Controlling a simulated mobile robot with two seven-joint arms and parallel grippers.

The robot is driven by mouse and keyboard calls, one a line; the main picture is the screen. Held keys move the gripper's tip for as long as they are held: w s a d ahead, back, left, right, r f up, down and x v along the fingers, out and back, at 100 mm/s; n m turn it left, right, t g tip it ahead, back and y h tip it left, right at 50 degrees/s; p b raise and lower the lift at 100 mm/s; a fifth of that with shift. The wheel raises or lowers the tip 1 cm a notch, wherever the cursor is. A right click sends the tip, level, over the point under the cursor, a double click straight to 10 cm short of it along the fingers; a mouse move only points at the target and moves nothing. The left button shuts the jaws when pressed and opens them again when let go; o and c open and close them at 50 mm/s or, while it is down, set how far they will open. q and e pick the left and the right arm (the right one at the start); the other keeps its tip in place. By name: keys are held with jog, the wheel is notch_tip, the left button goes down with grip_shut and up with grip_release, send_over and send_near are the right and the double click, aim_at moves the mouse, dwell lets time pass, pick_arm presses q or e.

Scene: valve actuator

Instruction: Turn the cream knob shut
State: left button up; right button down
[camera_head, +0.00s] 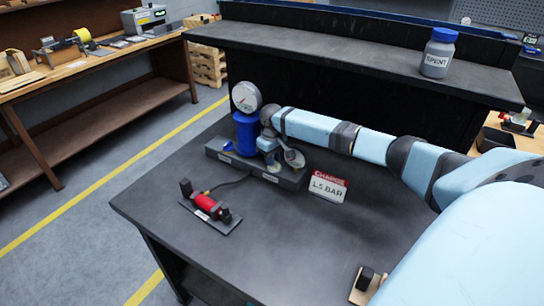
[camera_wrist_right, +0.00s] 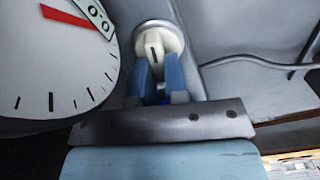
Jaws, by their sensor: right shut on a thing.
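The cream knob (camera_wrist_right: 156,44) shows in the right wrist view on a pale round base, with a dark mark on its face. My right gripper (camera_wrist_right: 158,70) has its two blue fingers on either side of the knob, shut on it. In the head view my right gripper (camera_head: 269,150) points down at the valve unit, and I cannot make out the knob there. The unit has a blue body (camera_head: 246,134) on a dark base (camera_head: 225,156). A white round gauge (camera_head: 246,97) with a red needle tops it. My left gripper is not in view.
A red cylinder on a plate (camera_head: 211,206) lies in front, joined by a cable. A jar labelled SPENT (camera_head: 438,55) stands on the raised shelf. The front middle of the table (camera_head: 260,240) is clear.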

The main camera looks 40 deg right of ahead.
jog(key=c, duration=1.1)
grip_release()
jog(key=shift+c, duration=0.2)
notch_tip(320, 180, up, 14)
jog(key=shift+b, duration=0.45)
